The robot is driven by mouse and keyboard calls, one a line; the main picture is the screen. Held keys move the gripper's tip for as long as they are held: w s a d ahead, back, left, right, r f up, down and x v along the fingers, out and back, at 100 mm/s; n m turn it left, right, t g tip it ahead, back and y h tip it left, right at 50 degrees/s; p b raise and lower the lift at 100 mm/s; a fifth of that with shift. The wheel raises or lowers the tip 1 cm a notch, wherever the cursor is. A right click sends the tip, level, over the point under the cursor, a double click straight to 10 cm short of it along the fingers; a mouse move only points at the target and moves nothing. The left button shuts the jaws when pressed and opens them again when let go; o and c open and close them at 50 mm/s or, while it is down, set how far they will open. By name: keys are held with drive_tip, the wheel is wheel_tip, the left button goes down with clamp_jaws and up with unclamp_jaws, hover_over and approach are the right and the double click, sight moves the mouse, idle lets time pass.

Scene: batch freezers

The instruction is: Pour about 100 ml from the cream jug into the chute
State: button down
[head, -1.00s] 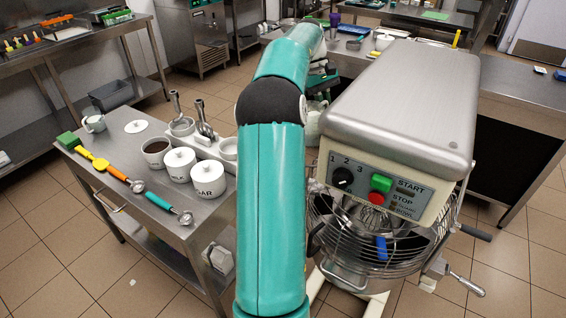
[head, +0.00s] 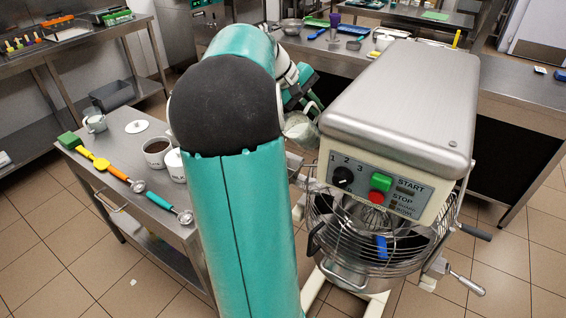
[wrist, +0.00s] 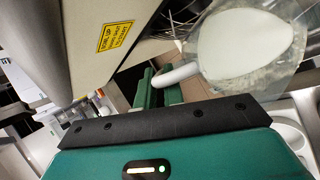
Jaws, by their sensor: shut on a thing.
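The cream jug (wrist: 245,45) is a clear jug with white cream in it and a pale handle (wrist: 178,73). My gripper (wrist: 158,88) is shut on this handle. In the head view the jug (head: 300,128) is just left of the mixer head, beside my gripper (head: 297,93). Its exact tilt is hard to tell, and no stream of cream shows. A grey metal piece (head: 294,167), perhaps the chute, sits at the left of the mixer's wire guard, below the jug. My arm partly hides this area, so its opening is not clear.
The mixer (head: 400,105) stands close on the right, with its guarded bowl (head: 375,245) below. A steel cart (head: 110,165) on the left holds pots and coloured scoops. A steel counter (head: 520,105) runs behind the mixer.

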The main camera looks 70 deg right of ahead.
sight(304, 117)
drive_tip(key=shift+w+a+r+g+h, duration=0.1)
drive_tip(key=shift+w+a+g+h, duration=0.25)
drive_tip(key=shift+a+h, duration=0.35)
drive_tip(key=shift+a+m+g+h, duration=0.1)
drive_tip(key=shift+m+g+h, duration=0.2)
drive_tip(key=shift+h, duration=0.2)
drive_tip(key=shift+w+a+g+h+b, duration=0.25)
drive_tip(key=shift+w+a+h+b, duration=0.05)
drive_tip(key=shift+a+h, duration=0.45)
idle(0.4)
drive_tip(key=shift+w+a+r+m+h, duration=0.1)
drive_tip(key=shift+a+r+m+h, duration=0.2)
drive_tip(key=shift+r+h, duration=0.1)
idle(0.6)
drive_tip(key=shift+d+r+g, duration=0.15)
drive_tip(key=shift+g, duration=0.25)
drive_tip(key=shift+a+r+h+b, duration=0.2)
drive_tip(key=shift+h+b, duration=0.15)
drive_tip(key=shift+b, duration=0.05)
idle(0.3)
drive_tip(key=d+y, duration=0.1)
drive_tip(key=s+d+f+t+y, duration=0.1)
drive_tip(key=shift+d+f+y, duration=0.15)
drive_tip(key=shift+d+y, duration=0.15)
drive_tip(key=shift+d, duration=0.1)
drive_tip(key=shift+t, duration=0.3)
